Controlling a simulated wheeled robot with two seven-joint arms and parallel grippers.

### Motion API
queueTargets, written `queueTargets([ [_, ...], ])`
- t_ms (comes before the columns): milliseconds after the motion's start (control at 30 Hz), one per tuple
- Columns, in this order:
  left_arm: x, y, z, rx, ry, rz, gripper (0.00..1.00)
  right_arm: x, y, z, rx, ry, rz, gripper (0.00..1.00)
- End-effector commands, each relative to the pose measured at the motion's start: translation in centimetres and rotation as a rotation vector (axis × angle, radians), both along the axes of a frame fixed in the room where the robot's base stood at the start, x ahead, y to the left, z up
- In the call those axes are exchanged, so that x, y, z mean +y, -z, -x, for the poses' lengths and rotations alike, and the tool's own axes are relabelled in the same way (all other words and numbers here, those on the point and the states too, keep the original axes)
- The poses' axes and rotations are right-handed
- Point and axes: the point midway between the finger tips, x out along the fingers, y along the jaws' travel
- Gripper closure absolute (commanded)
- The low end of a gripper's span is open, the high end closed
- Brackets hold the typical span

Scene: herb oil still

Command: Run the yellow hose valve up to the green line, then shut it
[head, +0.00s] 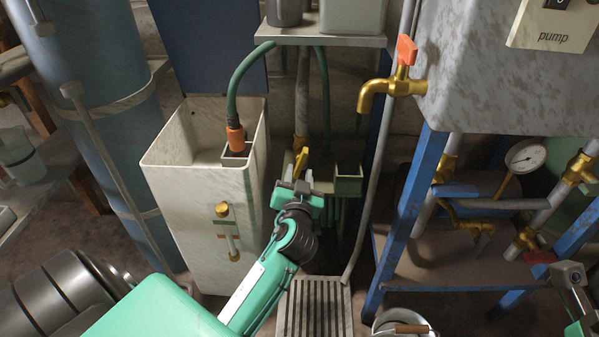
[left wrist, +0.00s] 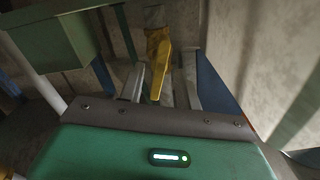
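The yellow hose valve lever (head: 301,160) stands upright behind my left gripper (head: 296,187). In the left wrist view the lever (left wrist: 161,72) lies between the two spread grey fingers (left wrist: 162,85), with a gap on each side. The white tank (head: 188,200) stands to the left. A green hose (head: 236,82) enters its top through an orange fitting (head: 235,137). My right gripper (head: 570,285) shows partly at the right edge.
A small green box (head: 349,180) sits just right of the valve. A slatted grate (head: 316,305) lies below. A brass tap with an orange handle (head: 406,50) and a blue-legged stand (head: 407,220) are to the right. A metal pot (head: 402,322) is at the bottom.

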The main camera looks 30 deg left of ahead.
Motion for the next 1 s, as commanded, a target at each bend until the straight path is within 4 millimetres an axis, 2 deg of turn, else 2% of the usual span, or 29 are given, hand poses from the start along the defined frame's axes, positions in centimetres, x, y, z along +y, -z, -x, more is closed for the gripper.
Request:
queueTargets([
  [200,1.0,0.0,-1.7,-0.001,0.001,0.0,0.66,0.3,-0.1,0.0,-0.005,-0.009,0.006,0.64],
  [567,1.2,0.0,-2.0,0.001,0.001,0.001,0.66,0.3,-0.4,0.1,-0.014,-0.011,0.0,0.64],
  [733,1.2,0.0,-2.0,0.0,0.001,0.0,0.99,0.3,-0.3,0.1,-0.011,-0.011,-0.001,0.64],
  [1000,1.2,0.0,-2.0,0.006,0.001,-0.008,1.0,0.3,-0.5,0.1,-0.011,-0.011,-0.002,0.64],
])
